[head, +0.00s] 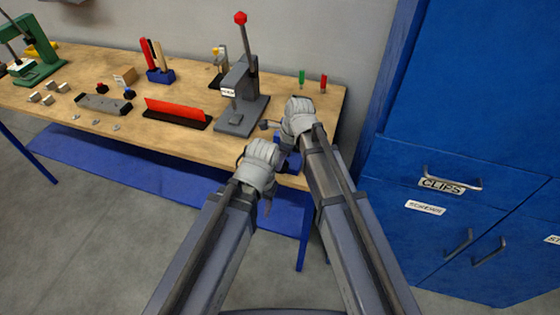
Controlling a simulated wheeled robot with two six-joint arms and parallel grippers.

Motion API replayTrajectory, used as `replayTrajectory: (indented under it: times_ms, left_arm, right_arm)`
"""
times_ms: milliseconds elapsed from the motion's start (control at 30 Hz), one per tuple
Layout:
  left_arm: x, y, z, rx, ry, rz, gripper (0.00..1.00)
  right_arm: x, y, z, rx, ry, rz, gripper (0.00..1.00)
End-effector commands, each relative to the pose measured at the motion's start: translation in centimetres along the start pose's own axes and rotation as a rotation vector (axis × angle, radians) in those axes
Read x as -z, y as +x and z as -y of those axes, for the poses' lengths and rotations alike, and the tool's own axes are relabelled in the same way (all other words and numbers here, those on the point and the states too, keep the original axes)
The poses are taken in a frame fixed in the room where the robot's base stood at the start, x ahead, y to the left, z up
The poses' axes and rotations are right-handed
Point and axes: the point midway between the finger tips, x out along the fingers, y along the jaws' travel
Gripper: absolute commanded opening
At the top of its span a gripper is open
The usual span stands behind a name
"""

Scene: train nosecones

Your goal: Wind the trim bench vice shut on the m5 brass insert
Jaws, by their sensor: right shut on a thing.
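The blue trim bench vice (293,161) sits at the front right edge of the bench, mostly hidden behind my two hands. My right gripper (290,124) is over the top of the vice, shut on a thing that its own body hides. My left gripper (262,166) is in front of the vice, at the bench's front edge. Its fingers are hidden, so I cannot tell whether it is open or shut. A small grey part (267,207) shows below it; I cannot tell what it belongs to. I cannot make out the m5 brass insert.
A grey lever press (240,105) with a red knob stands close left of the vice. A red strip on a black base (177,111) lies farther left on the bench (200,75). Green (301,77) and red (323,83) pieces stand behind. Blue cabinets (460,190) are at right.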

Motion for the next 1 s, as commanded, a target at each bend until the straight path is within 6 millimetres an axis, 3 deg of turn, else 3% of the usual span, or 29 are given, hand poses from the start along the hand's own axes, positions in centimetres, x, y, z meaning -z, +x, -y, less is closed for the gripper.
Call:
replayTrajectory:
  times_ms: [500, 1000]
  left_arm:
    - [0.2, 3.4, -0.3, 0.0, 0.0, 0.0, 0.53]
    - [0.2, 4.0, -0.4, 0.0, 0.0, 0.0, 0.53]
  right_arm:
    - [1.1, 0.5, -0.2, -0.001, 0.0, 0.326, 0.0]
    - [1.1, 0.2, -0.1, -0.003, -0.002, 0.403, 0.0]
